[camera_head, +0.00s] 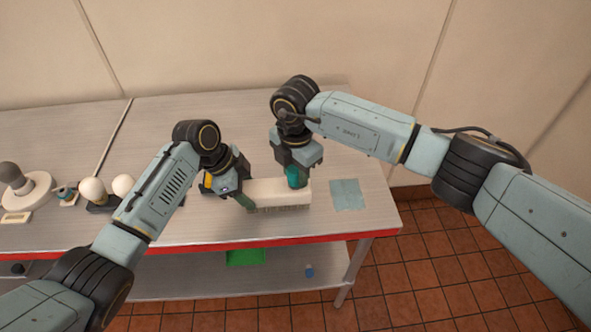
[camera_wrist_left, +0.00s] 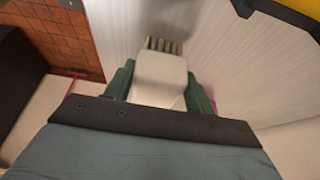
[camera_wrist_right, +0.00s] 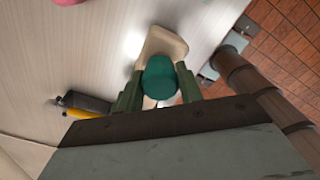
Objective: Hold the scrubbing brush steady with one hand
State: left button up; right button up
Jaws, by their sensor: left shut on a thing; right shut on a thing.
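The scrubbing brush (camera_head: 275,189) is a long off-white block with pale bristles along its front lower side, over the steel table (camera_head: 220,115). My left gripper (camera_head: 248,202) is shut on its left end. In the left wrist view the brush (camera_wrist_left: 160,72) sits between the green fingers (camera_wrist_left: 160,95), bristles at its far end. My right gripper (camera_head: 295,178) is shut on a teal round-ended piece (camera_wrist_right: 160,77) at the brush's right end. In the right wrist view the brush (camera_wrist_right: 162,43) shows behind this piece; whether they touch I cannot tell.
A flat pale blue-green square (camera_head: 348,194) lies right of the brush. A yellow and black tool (camera_wrist_right: 82,108) lies near my left gripper. White rounded objects (camera_head: 93,189) stand at the left. A green box (camera_head: 246,258) and a small blue item (camera_head: 309,271) are on the lower shelf. The table's back is clear.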

dwell(0.8)
jog(key=m, duration=0.7)
jog(key=shift+f, duration=0.1)
jog(key=m, duration=0.5)
jog(key=shift+s+a+m, duration=0.1)
jog(key=shift+a+m, duration=0.05)
jog(key=shift+m, duration=1.35)
jog(key=o, duration=1.1)
jog(key=shift+d, duration=0.2)
jog(key=shift+c, duration=1)
